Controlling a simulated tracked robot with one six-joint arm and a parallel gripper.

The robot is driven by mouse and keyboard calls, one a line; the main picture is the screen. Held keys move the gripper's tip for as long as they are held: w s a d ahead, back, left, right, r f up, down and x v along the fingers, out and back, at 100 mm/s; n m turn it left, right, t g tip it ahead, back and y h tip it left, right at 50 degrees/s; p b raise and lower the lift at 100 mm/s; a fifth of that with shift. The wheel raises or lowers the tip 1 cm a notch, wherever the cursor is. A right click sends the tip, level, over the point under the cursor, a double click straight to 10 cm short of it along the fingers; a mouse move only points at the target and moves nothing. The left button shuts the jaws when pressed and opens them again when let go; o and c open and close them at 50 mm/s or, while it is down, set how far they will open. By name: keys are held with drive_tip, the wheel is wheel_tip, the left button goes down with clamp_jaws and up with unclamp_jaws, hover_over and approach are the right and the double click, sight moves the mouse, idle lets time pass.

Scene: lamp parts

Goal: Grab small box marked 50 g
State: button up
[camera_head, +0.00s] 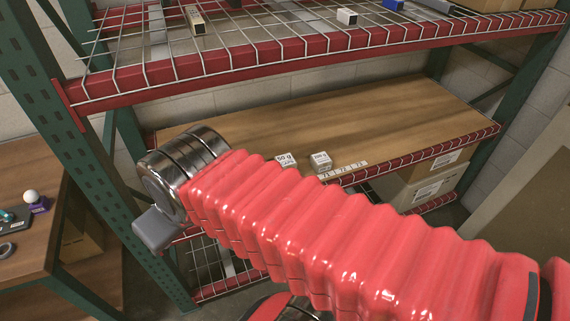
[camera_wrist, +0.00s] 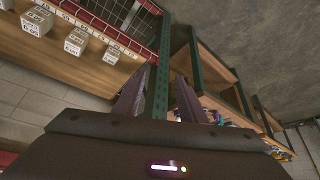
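A small white box with dark lettering that reads 50 g (camera_head: 286,160) sits near the front edge of the wooden middle shelf, partly hidden behind my red arm in the head view. A similar white box (camera_head: 321,162) stands just to its right; its marking is blurred.
The wooden shelf (camera_head: 390,110) is clear behind the boxes. A red wire shelf (camera_head: 250,50) with small items hangs above. A green post (camera_head: 50,100) stands at the left, beside a workbench (camera_head: 25,240). Cartons (camera_head: 430,180) sit below on the right.

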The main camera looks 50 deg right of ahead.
drive_tip(key=shift+o, duration=0.8)
drive_tip(key=shift+w+d, duration=0.25)
drive_tip(key=o, duration=0.7)
drive_tip(key=w+d+f+m+t+h, duration=0.1)
drive_tip(key=w+d+f+h, duration=0.1)
drive_tip(key=w+d, duration=0.5)
drive_tip(key=shift+d+f+m, duration=0.3)
drive_tip(key=shift+d+f, duration=0.2)
drive_tip(key=shift+d, duration=0.55)
drive_tip(key=w+d+f+m+t+h, duration=0.1)
drive_tip(key=w+d+f, duration=0.15)
drive_tip(key=d, duration=0.55)
drive_tip(key=w+d+f+h, duration=0.2)
drive_tip(key=d+f, duration=0.2)
drive_tip(key=d, duration=0.3)
drive_tip(key=m+t+h, duration=0.2)
drive_tip(key=m+t, duration=0.2)
approach(290, 167)
drive_tip(key=shift+s+r, duration=0.15)
drive_tip(key=shift+s, duration=0.1)
drive_tip(key=shift+x, duration=4.3)
drive_tip(key=shift+w, duration=0.1)
